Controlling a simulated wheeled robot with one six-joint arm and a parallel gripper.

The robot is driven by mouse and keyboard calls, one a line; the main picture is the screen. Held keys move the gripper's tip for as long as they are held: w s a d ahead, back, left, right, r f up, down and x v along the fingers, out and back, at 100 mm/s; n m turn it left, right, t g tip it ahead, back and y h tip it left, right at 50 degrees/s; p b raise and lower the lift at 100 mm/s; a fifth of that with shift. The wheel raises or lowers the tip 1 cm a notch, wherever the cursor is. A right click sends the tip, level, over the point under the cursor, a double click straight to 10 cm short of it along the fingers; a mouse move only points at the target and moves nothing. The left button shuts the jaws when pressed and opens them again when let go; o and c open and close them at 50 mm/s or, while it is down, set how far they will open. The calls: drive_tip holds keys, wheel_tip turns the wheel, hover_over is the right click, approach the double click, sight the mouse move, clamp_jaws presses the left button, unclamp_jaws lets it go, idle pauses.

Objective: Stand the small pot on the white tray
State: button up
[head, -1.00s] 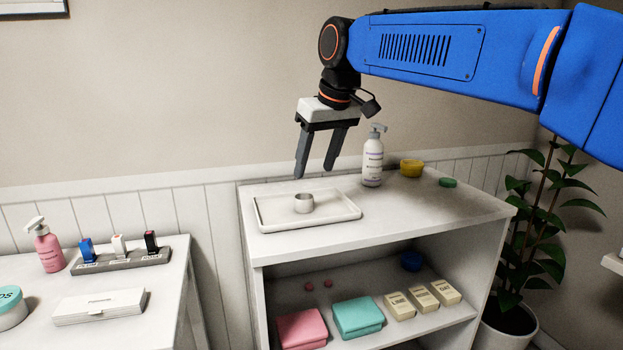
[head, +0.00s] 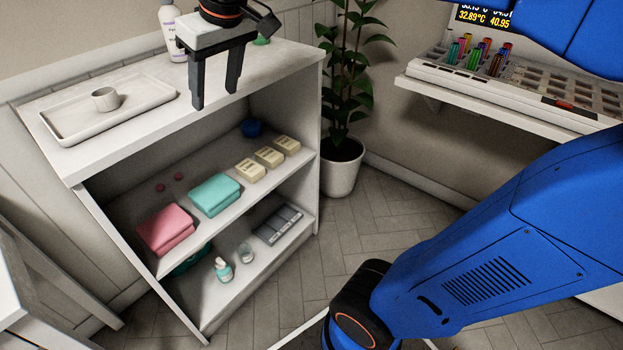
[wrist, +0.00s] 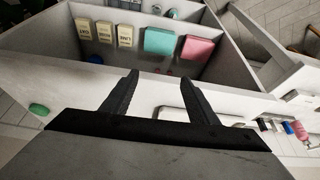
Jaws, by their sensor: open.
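The small pot (head: 105,98), a short grey-white cup, stands upright on the white tray (head: 70,127), towards its middle, on the top of the white shelf unit. My gripper (head: 216,98) is open and empty, its two fingers pointing down in front of the shelf top, to the right of the tray and apart from the pot. In the wrist view my gripper (wrist: 160,82) shows both fingers spread with nothing between them.
A white pump bottle (head: 172,30) stands on the shelf top behind my gripper. The shelves below hold pink towels (head: 165,229), teal towels (head: 214,194) and cream boxes (head: 269,156). A potted plant (head: 342,165) stands right of the unit, and a wall rack (head: 500,80) hangs farther right.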

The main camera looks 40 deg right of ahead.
drive_tip(key=s+d+f+m, duration=0.1)
drive_tip(key=s+d+f, duration=0.4)
drive_tip(key=s+f, duration=0.3)
drive_tip(key=s+d+f+m+h, duration=0.1)
drive_tip(key=s+d+f+m, duration=0.1)
drive_tip(key=s+d+f, duration=0.3)
drive_tip(key=s+f, duration=0.3)
drive_tip(key=f, duration=0.3)
drive_tip(key=shift+s+d+m, duration=0.25)
drive_tip(key=shift+s+m, duration=0.05)
drive_tip(key=shift+s, duration=0.05)
